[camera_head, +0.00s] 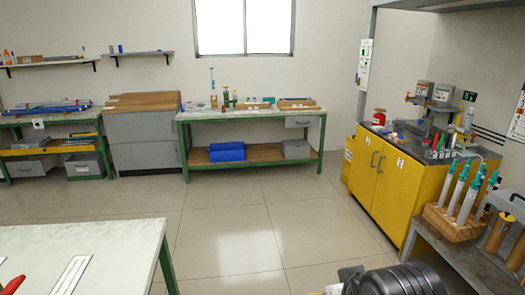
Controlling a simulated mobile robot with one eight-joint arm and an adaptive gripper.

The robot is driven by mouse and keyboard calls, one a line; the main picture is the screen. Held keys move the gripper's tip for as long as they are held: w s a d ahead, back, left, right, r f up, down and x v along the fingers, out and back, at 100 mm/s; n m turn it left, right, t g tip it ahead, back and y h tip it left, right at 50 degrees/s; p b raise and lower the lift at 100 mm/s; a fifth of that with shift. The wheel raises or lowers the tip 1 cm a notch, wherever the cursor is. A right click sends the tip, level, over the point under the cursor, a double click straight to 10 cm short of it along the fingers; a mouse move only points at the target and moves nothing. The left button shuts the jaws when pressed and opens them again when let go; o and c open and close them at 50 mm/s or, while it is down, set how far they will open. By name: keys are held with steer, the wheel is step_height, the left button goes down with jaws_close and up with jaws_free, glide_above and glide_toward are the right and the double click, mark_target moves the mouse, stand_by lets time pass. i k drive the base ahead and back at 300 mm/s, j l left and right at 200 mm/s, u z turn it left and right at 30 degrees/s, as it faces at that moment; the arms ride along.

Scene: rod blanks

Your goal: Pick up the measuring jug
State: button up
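I cannot make out a measuring jug for certain in the head view. Small items stand on the yellow cabinet (379,188) at right and on the green-framed bench (250,114) at the back, too small to tell apart. A dark, ribbed part at the bottom edge, right of the middle, appears to be part of my arm. My gripper's fingers do not show, so I cannot tell what they hold.
A pale table (120,245) fills the lower left, with a red object (12,286) at its edge. A wooden block (453,223) with several upright tubes stands on a grey bench at right. A grey drawer unit (145,140) stands against the back wall. The middle floor (225,225) is clear.

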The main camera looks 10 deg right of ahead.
mark_target(399, 123)
steer(key=i+z, duration=0.1)
steer(key=i, duration=0.45)
steer(key=i+z, duration=0.15)
steer(key=i, duration=0.4)
steer(key=i+j+z, duration=0.1)
steer(key=i, duration=0.45)
steer(key=i+j+z, duration=0.15)
steer(key=i, duration=0.4)
steer(key=i+z, duration=0.2)
steer(key=i, duration=1)
steer(key=i+j+z, duration=0.1)
steer(key=i+z, duration=0.15)
steer(key=i, duration=0.95)
steer(key=i+z, duration=0.4)
steer(key=i, duration=0.15)
steer(key=i+j+z, duration=0.2)
steer(key=i+z, duration=0.15)
steer(key=i, duration=0.2)
steer(key=i+j+z, duration=0.4)
steer(key=i, duration=0.15)
steer(key=i+j+z, duration=0.35)
steer(key=i+j, duration=0.05)
steer(key=i, duration=0.05)
